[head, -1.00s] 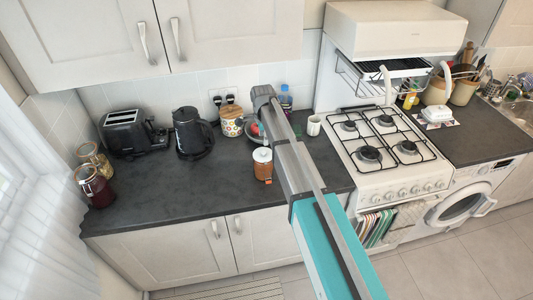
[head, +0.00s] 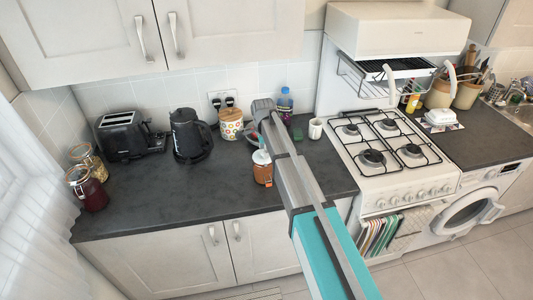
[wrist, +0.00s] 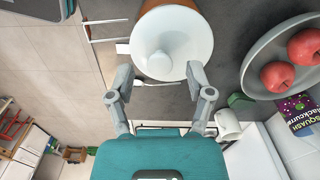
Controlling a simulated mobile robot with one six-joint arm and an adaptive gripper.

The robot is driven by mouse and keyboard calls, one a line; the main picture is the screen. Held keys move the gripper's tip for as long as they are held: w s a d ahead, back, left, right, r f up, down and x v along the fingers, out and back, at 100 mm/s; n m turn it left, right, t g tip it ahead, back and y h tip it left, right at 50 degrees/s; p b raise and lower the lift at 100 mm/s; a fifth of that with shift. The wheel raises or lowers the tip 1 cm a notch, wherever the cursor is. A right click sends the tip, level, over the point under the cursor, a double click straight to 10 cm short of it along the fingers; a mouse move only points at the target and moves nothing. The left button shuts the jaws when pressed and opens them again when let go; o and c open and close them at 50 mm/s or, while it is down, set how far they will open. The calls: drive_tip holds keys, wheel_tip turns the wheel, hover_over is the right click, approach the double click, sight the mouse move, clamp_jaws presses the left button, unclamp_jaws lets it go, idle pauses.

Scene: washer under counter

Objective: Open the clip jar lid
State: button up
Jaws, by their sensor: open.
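An orange-brown jar with a white lid (head: 261,158) stands on the dark counter, just left of my arm in the head view. In the wrist view its round white lid (wrist: 172,43), with a central knob, lies just beyond my open gripper (wrist: 160,80). The two fingers are spread and nothing is held; I cannot tell if they touch the lid. Two glass jars with clip-type tops stand at the counter's far left: one dark red (head: 87,190), one with pale contents (head: 90,163) behind it. In the head view my fingers are not clearly visible.
A bowl (wrist: 262,75) with red apples, a mug (wrist: 227,124), a green sponge (wrist: 239,101) and a squash bottle (wrist: 300,114) are close to the right. A kettle (head: 188,135) and toaster (head: 122,136) stand at the back. The left-front counter (head: 170,205) is clear.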

idle(0.3)
clamp_jaws()
drive_tip(key=shift+a, duration=0.1)
